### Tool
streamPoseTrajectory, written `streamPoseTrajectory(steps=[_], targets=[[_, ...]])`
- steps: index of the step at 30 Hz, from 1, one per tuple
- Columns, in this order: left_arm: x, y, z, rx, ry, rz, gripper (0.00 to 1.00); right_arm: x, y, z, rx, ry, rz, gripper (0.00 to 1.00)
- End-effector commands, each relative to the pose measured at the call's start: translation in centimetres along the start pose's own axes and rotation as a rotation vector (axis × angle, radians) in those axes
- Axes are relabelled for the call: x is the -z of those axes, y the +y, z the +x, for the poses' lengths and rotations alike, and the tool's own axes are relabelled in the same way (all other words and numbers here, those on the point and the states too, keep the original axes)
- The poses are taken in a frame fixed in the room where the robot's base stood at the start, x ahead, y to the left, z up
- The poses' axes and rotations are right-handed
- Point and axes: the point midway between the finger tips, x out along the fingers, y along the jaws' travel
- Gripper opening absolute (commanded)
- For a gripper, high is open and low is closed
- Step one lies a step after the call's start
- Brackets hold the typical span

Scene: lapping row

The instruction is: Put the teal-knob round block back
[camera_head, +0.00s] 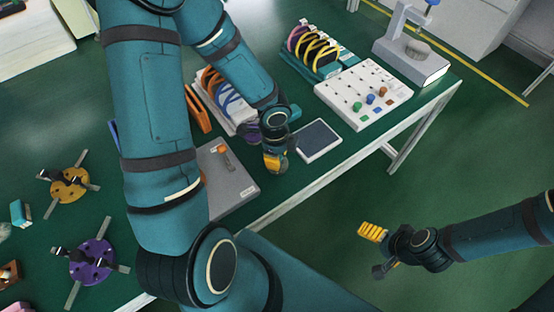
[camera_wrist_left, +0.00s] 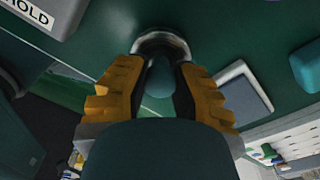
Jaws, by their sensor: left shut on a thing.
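My left gripper (camera_head: 275,163) is over the bench, just left of a dark flat plate. In the left wrist view its ridged yellow fingers (camera_wrist_left: 162,85) are shut on the teal knob (camera_wrist_left: 160,76) of a round block. The block's shiny metal rim (camera_wrist_left: 160,38) shows beyond the fingertips. I cannot tell whether the block touches the bench. A white board (camera_head: 340,84) with rows of small pegs or holes holds several coloured knobs at its near right part. My right gripper (camera_head: 377,252) is open and empty, off the bench edge over the floor.
The dark plate (camera_head: 318,140) lies between my left gripper and the white board. A rack of coloured rings (camera_head: 325,66) and a grey stand (camera_head: 415,62) are behind. A grey box (camera_head: 229,184) is left of the gripper. Purple (camera_head: 92,262) and yellow (camera_head: 69,187) discs lie left.

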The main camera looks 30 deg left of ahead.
Motion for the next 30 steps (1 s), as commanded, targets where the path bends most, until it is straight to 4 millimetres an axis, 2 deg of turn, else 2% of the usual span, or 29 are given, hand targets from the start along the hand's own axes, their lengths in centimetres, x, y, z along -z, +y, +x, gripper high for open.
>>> streamPoseTrajectory(steps=[2,12,13,15,26,30], targets=[[0.0,0.0,0.8,0.0,0.0,0.0,0.0,0.0,0.2,0.5,0.0,0.002,0.0,0.91],[0.0,-0.1,1.0,0.001,0.001,0.0,0.0,0.1,0.2,0.7,0.0,0.003,0.0,0.91],[0.0,0.0,1.0,0.001,0.001,-0.001,0.3,0.1,0.2,0.7,0.0,0.004,0.0,0.91],[0.0,0.0,0.9,0.001,0.001,-0.001,0.49,0.1,0.2,0.6,0.0,0.004,0.0,0.91],[0.0,0.0,0.7,0.001,0.001,-0.001,0.49,0.1,0.1,0.3,0.0,0.003,0.0,0.91],[0.0,-0.1,-1.1,0.004,0.0,-0.001,0.49,0.0,-0.2,-0.6,0.0,-0.001,0.001,0.91]])
